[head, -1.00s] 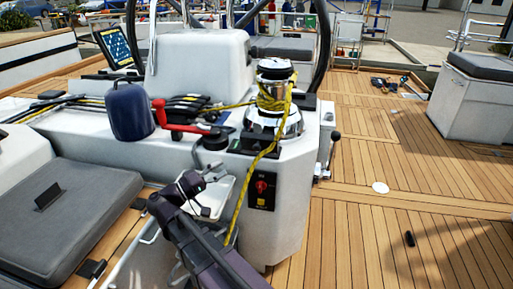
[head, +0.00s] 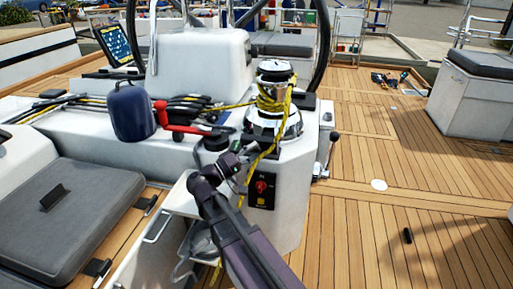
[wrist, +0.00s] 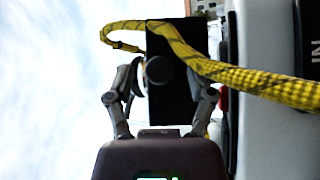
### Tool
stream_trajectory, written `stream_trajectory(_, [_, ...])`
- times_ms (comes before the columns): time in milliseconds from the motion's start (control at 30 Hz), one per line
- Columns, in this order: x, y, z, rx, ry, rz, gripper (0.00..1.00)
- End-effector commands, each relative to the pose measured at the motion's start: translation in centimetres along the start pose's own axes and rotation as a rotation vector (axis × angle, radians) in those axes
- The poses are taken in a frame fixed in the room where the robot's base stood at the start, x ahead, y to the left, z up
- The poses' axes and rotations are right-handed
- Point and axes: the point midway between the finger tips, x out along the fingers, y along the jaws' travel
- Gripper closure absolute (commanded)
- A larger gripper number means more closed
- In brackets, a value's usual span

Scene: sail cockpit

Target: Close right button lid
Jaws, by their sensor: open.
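My gripper (head: 243,158) is in front of the console's top edge, below the winch. In the wrist view its two fingers (wrist: 158,95) are spread apart, one on each side of a dark round knob-like part (wrist: 158,69) in front of a black rectangular piece (wrist: 185,100). I cannot tell whether that part is the right button lid, nor whether the fingers touch it. In the head view a dark round cap (head: 216,141) shows left of my gripper. A clear view of the right lid is hidden by my gripper and the rope.
A yellow rope (head: 252,168) hangs from the chrome winch (head: 273,104) close beside my gripper and crosses the wrist view (wrist: 245,82). A switch panel (head: 262,190) with a red knob is just below.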

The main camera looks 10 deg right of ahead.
Motion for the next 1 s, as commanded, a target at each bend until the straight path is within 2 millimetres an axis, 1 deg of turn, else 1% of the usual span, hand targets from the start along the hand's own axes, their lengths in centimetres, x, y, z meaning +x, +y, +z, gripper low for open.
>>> stream_trajectory(33, [0.47, 0.08, 0.02, 0.0, -0.002, 0.0, 0.3])
stream_trajectory(200, [1.17, 0.02, 0.01, 0.0, 0.0, 0.0, 0.3])
stream_trajectory(533, [1.29, -0.01, 0.01, 0.0, 0.0, 0.0, 0.3])
stream_trajectory(567, [1.29, -0.01, 0.01, 0.0, 0.0, 0.0, 0.33])
stream_trajectory(600, [1.29, -0.01, 0.01, 0.0, 0.0, 0.0, 0.45])
stream_trajectory(667, [1.29, -0.01, 0.01, 0.0, 0.0, 0.0, 0.63])
stream_trajectory(700, [1.29, -0.01, 0.01, 0.0, 0.0, 0.0, 0.75])
stream_trajectory(800, [1.29, -0.01, 0.02, 0.0, 0.0, 0.0, 1.0])
stream_trajectory(1000, [1.34, -0.01, 0.03, -0.001, -0.001, -0.001, 1.0])
